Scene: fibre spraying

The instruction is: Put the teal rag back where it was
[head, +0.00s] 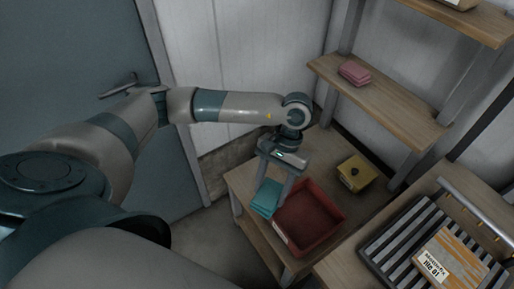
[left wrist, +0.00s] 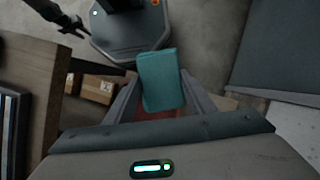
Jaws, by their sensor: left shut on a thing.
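The teal rag (head: 266,197) is a folded block held at the left edge of the low wooden table in the head view. My left gripper (head: 276,190) is shut on it, pointing down. In the left wrist view the rag (left wrist: 161,80) sits between the two fingers of my left gripper (left wrist: 160,100). The red tray (head: 310,215) lies right beside the rag, and it looks empty. Whether the rag touches the tray or table I cannot tell. My right gripper is not in view.
A pink folded rag (head: 354,72) lies on the wooden shelf (head: 400,105) at the back right. A yellow box (head: 357,173) with a dark knob stands behind the tray. A slatted rack (head: 405,240) with a labelled board (head: 450,262) is at the lower right.

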